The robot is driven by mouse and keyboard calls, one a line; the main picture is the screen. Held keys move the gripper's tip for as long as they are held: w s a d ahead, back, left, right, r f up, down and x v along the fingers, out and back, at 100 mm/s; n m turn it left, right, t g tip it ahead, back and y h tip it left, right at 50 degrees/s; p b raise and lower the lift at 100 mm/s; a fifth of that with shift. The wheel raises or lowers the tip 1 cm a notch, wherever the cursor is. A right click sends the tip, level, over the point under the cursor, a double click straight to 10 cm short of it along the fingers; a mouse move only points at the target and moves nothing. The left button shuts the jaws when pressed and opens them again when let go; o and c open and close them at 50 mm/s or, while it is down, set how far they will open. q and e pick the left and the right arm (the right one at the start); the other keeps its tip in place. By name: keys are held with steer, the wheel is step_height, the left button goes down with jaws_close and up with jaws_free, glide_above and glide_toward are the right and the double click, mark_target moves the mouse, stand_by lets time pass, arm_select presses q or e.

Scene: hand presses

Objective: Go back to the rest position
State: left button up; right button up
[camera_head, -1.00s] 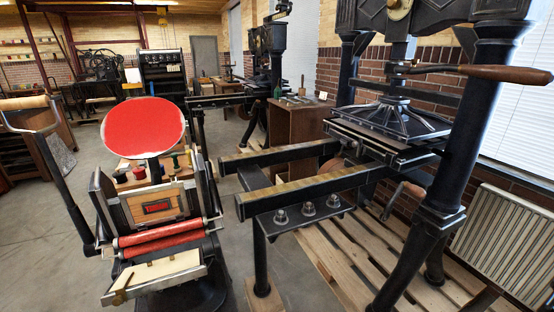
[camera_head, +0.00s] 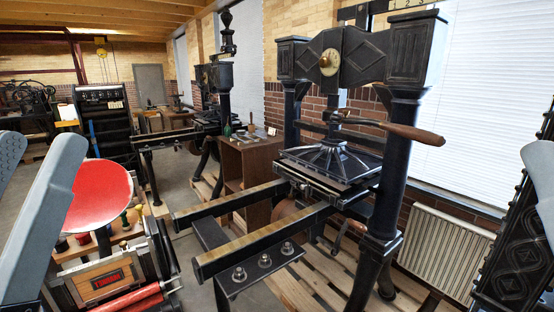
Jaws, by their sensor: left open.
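My left gripper (camera_head: 36,150) is at the left edge of the head view, partly cut off by the frame. Its two grey, round-ended fingers stand apart with nothing between them. The nearer finger overlaps the left side of the red ink disc of a small press (camera_head: 100,195) in the picture. A grey part of my right arm (camera_head: 541,170) shows at the right edge, mostly cut off. Whether its jaws are open or shut cannot be seen.
A large black hand press (camera_head: 345,60) stands centre right on wooden pallets, its wooden-handled lever (camera_head: 390,129) jutting right. Its rails (camera_head: 235,205) reach toward the lower left. A radiator (camera_head: 440,245) and dark ornate ironwork (camera_head: 515,245) are at right. Bare floor shows at lower centre.

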step_height(320, 180, up, 38)
steer(key=p, duration=3.4)
steer(key=shift+p, duration=0.4)
